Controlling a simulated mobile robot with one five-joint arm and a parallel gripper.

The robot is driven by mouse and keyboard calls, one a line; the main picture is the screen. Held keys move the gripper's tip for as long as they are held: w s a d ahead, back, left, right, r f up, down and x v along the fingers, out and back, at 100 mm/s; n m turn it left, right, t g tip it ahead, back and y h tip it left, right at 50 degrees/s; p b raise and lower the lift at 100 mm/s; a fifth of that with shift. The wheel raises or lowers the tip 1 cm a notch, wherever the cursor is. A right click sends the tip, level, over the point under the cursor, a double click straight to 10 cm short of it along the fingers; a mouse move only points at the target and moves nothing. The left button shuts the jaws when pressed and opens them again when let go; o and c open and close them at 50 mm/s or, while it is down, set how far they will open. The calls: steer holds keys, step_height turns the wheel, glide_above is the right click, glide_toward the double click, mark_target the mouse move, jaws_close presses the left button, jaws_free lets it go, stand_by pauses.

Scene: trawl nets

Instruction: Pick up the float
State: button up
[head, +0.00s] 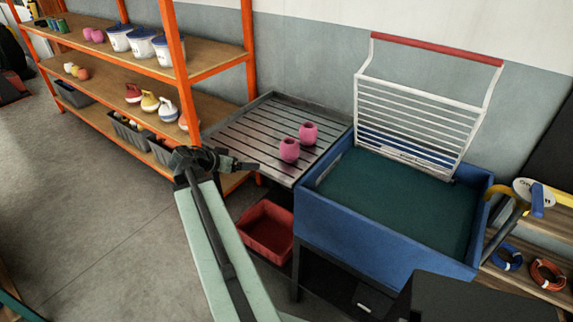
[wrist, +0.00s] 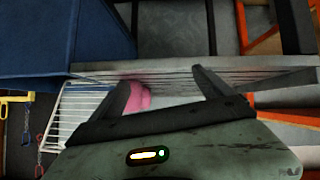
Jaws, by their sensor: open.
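Two pink rounded floats stand close together on the grey slatted table: a nearer one (head: 289,150) and a farther one (head: 308,133), each with a dark spot on top. My gripper (head: 244,165) is open and empty at the table's left front edge, to the left of the floats and apart from them. In the wrist view, my open gripper (wrist: 160,78) has a pink float (wrist: 138,97) showing behind its left finger, partly hidden. I cannot tell which of the two it is.
The slatted table (head: 243,128) has free room left of the floats. A blue bin (head: 385,240) with a white rack (head: 415,115) stands to its right. An orange shelf (head: 205,70) with buckets and floats is at left. A red crate (head: 268,230) sits below.

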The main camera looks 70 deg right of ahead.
mark_target(281, 152)
steer(key=s+d+m+g, duration=0.1)
steer(key=s+d, duration=0.1)
steer(key=s, duration=0.1)
steer(key=s+d+r+m+g+h, duration=0.1)
steer(key=s+d, duration=0.2)
steer(key=s, duration=0.1)
steer(key=s+d+r+m+b, duration=0.1)
steer(key=s+d, duration=0.1)
steer(key=s, duration=0.1)
steer(key=shift+s+d+r+m+g, duration=0.1)
steer(key=shift+s+d+m+g, duration=0.2)
steer(key=shift+s+d+g, duration=0.1)
steer(key=shift+b+x, duration=0.55)
steer(key=shift+x, duration=0.6)
steer(key=shift+b+x, duration=0.85)
steer(key=shift+x, duration=1.85)
steer(key=shift+r, duration=0.25)
steer(key=c, duration=1.5)
